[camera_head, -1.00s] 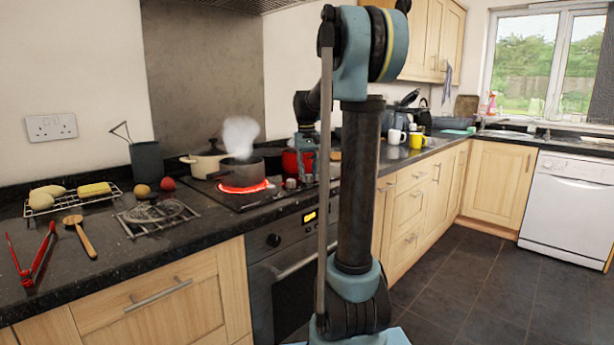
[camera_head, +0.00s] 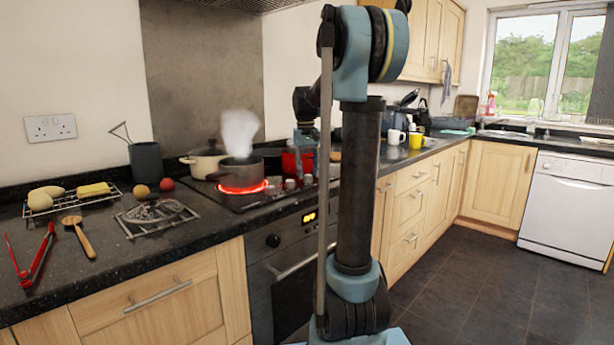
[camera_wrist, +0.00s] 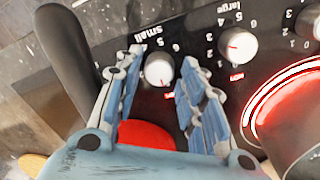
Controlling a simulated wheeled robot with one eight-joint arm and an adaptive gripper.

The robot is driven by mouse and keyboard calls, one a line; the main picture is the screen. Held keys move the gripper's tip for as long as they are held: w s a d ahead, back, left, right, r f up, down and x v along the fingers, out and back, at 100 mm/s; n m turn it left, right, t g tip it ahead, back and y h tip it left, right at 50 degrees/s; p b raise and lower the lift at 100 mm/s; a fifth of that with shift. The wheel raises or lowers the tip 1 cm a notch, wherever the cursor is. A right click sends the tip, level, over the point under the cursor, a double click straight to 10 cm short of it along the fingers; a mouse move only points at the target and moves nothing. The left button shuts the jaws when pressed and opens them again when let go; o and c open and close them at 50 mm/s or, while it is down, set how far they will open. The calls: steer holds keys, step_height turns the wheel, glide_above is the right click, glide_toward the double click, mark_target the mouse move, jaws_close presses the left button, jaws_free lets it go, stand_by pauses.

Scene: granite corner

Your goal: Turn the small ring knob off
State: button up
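The small ring knob (camera_wrist: 158,70), a white round dial with a red mark beside the word "small", shows between my fingertips in the wrist view. A small red light shows just below it; I cannot read its exact setting. My gripper (camera_wrist: 162,60) is open, one finger on each side of the knob, with visible gaps to it. In the head view my gripper (camera_head: 305,140) hangs over the hob's right part in front of the red pot (camera_head: 290,162). Pale knobs (camera_head: 290,184) show under it, but which is the small one is unclear.
The large knob (camera_wrist: 237,45) sits to the right of the small one, beside a glowing red ring (camera_wrist: 258,112). A steaming dark saucepan (camera_head: 242,172) stands on a glowing ring. A dark handle (camera_wrist: 72,50) lies close to my left finger. A cream pot (camera_head: 205,162) stands behind.

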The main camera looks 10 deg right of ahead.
mark_target(307, 176)
steer(key=shift+a+r, duration=0.15)
steer(key=shift+r, duration=3.15)
steer(key=shift+s, duration=0.1)
steer(key=shift+t, duration=0.3)
steer(key=s+f, duration=0.1)
steer(key=s, duration=0.2)
steer(key=s+f, duration=0.2)
steer(key=s, duration=0.2)
steer(key=s+f, duration=0.1)
steer(key=s, duration=0.3)
steer(key=shift+s+f, duration=0.1)
steer(key=shift+f, duration=0.15)
steer(key=s+f+t, duration=0.1)
steer(key=s+f, duration=2.1)
steer(key=s, duration=0.1)
steer(key=shift+s+f+t+y, duration=0.15)
steer(key=shift+f+t+y, duration=0.1)
steer(key=shift+t+y, duration=0.05)
steer(key=shift+w+f, duration=0.2)
steer(key=shift+w, duration=0.25)
